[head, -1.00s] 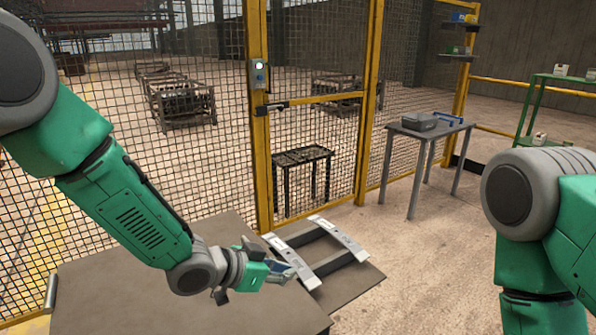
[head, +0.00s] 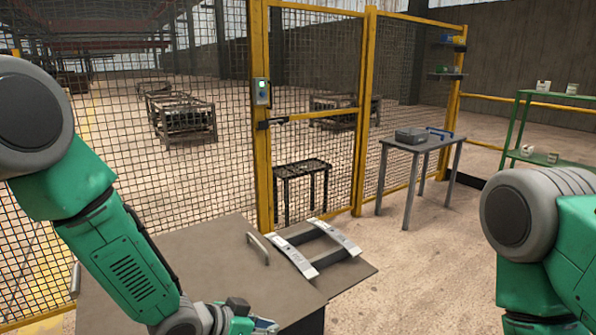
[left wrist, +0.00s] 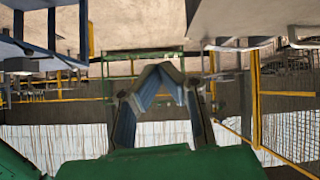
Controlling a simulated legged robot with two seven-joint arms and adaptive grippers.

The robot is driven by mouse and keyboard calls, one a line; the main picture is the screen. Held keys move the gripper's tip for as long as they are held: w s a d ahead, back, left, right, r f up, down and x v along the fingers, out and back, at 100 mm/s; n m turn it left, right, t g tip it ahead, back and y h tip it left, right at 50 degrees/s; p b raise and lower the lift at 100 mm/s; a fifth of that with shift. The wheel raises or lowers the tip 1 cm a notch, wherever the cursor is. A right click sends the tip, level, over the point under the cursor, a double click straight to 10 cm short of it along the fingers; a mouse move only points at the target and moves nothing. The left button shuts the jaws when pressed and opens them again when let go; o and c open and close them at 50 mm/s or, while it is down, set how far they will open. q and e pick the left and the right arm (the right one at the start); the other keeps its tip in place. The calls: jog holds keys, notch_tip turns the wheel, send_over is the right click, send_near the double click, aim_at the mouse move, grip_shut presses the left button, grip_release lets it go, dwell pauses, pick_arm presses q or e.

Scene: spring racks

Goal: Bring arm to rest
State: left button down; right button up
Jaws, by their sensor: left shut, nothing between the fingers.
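My left arm comes in from the left in the head view, green with grey joints. My left gripper (head: 266,325) is at the bottom edge of the head view, partly cut off, in front of the grey-brown table top (head: 215,262). In the left wrist view the two blue-lined fingers of the left gripper (left wrist: 160,75) meet at their tips. The gripper is shut and empty. My right arm shows only as its upper links at the right edge; its gripper is out of view.
A rack frame with two light rails (head: 292,257) lies on the table, beside a metal handle (head: 258,247). A yellow-framed mesh fence (head: 262,150) stands behind. A side table (head: 425,143) holds a grey box (head: 410,135). A green shelf (head: 517,130) stands far right.

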pick_arm(q)
jog(key=s+a+f+n+g+y+b, duration=0.1)
jog(key=s+a+f+n+y, duration=0.1)
jog(key=s+a+f, duration=0.4)
jog(key=s+a+f+n+g+y+b, duration=0.1)
jog(key=s+a+f+n+y, duration=0.15)
jog(key=s+f, duration=0.5)
jog(key=s+a+f+n+g+y, duration=0.1)
jog(key=s+a+f+n+y, duration=0.1)
jog(key=s+a, duration=0.5)
jog(key=s+a+f+n+g+y+b, duration=0.1)
jog(key=s+a+f+n+g+y, duration=0.1)
jog(key=s+a, duration=0.4)
jog(key=s, duration=0.5)
jog(key=shift+s+a+f+g, duration=0.3)
jog(key=shift+a, duration=0.1)
